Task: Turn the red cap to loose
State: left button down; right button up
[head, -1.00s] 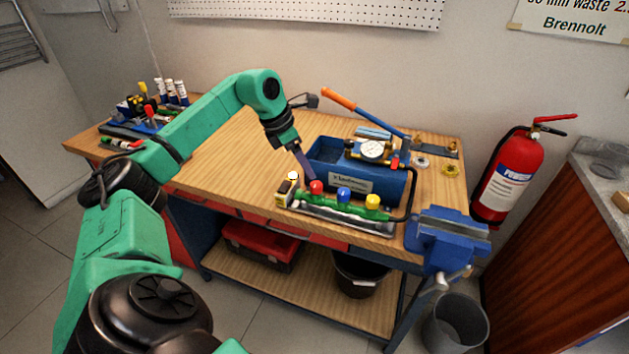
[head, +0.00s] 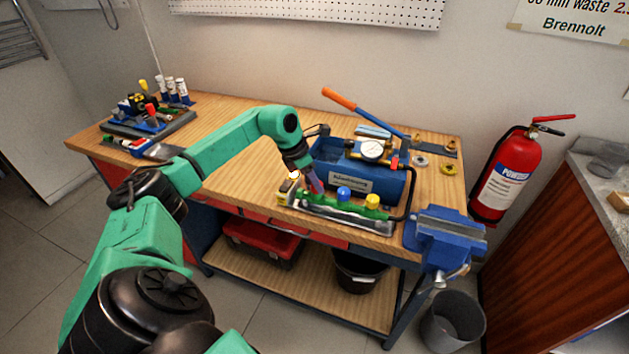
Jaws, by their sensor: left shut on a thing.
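The green manifold (head: 327,208) lies along the front edge of the wooden workbench, in a grey holder. Its blue cap (head: 343,194) and yellow cap (head: 372,201) stand upright and uncovered. The red cap, left of the blue one, is almost wholly hidden behind my left gripper's fingers. My left gripper (head: 316,186) points down from above and is shut on the red cap. Whether the cap has turned cannot be seen. My right gripper is not in view.
A blue test pump (head: 350,184) with a gauge (head: 372,149) and an orange-handled lever (head: 341,97) stands just behind the manifold. A blue vise (head: 446,232) is at the right front corner. Bare bench top (head: 235,118) lies behind my left arm.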

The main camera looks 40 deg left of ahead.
pick_arm(q)
jog(key=shift+n, duration=0.4)
jog(key=n, duration=0.1)
jog(key=n+y, duration=0.1)
jog(key=n, duration=0.1)
jog(key=shift+d+r+y, duration=0.15)
jog(key=shift+y, duration=0.15)
jog(key=n+y, duration=0.1)
jog(key=n, duration=0.2)
jog(key=shift+d, duration=0.1)
jog(key=n+y, duration=0.1)
jog(key=n, duration=0.2)
jog(key=n+y+b, duration=0.1)
jog(key=n, duration=0.2)
jog(key=shift+w+d+n+g, duration=0.15)
jog(key=shift+n+g, duration=0.15)
jog(key=n+g, duration=0.1)
jog(key=n, duration=0.1)
jog(key=n+y, duration=0.1)
jog(key=n, duration=0.2)
jog(key=shift+w+g+y, duration=0.1)
jog(key=shift+g+y, duration=0.2)
jog(key=shift+g, duration=0.1)
jog(key=n+g, duration=0.1)
jog(key=n, duration=0.2)
jog(key=n+g, duration=0.1)
jog(key=n, duration=0.2)
jog(key=shift+w+n+g, duration=0.1)
jog(key=shift+n+g, duration=0.2)
jog(key=shift+n, duration=0.1)
